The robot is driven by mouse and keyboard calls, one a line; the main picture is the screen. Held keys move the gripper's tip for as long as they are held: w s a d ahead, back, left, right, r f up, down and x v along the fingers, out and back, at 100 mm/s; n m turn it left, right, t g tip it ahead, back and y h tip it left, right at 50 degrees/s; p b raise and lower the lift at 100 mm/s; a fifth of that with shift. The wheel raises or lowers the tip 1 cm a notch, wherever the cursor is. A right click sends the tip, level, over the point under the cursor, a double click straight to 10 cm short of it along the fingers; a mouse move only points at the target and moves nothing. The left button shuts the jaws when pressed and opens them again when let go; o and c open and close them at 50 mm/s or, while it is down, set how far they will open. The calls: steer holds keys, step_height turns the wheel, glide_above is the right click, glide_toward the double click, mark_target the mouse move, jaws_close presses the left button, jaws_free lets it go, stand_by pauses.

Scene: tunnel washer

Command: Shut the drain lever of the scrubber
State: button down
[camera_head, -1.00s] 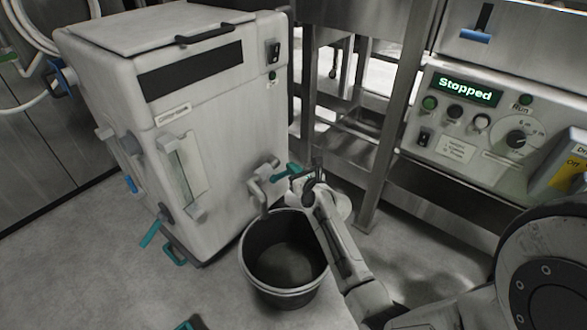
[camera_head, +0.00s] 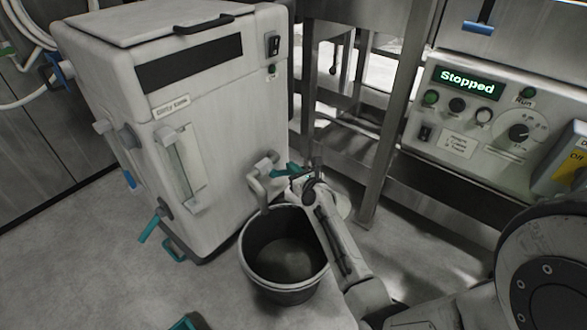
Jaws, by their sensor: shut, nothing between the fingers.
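The scrubber is a white box-shaped machine (camera_head: 210,140) at the left. A grey drain spout (camera_head: 259,182) sticks out low on its side. A teal drain lever (camera_head: 287,171) sits on the spout and points right, toward my gripper. My gripper (camera_head: 309,170) is shut and empty at the lever's right end. It overlaps the lever's tip in the picture, and I cannot tell whether they touch. A dark bucket (camera_head: 248,263) stands on the floor below the spout.
A second teal lever (camera_head: 149,228) is low at the machine's left corner. A steel frame leg (camera_head: 388,130) stands right behind my gripper. A control panel (camera_head: 470,110) reading "Stopped" is at the right. Another teal object (camera_head: 184,324) lies at the bottom edge.

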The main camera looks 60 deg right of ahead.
mark_target(287, 175)
steer(key=shift+w+a+f+b, duration=0.1)
steer(key=shift+a+f+b, duration=0.2)
steer(key=shift+f, duration=0.5)
steer(key=shift+w+a+f+b, duration=0.1)
steer(key=shift+a+f+b, duration=0.2)
steer(key=shift+f, duration=0.45)
steer(key=shift+w+a+f, duration=0.15)
steer(key=shift+a+f, duration=0.45)
steer(key=shift+a, duration=0.1)
steer(key=shift+w+a+f, duration=0.1)
steer(key=shift+a+f, duration=0.5)
steer(key=shift+a, duration=0.2)
steer(key=shift+f, duration=0.2)
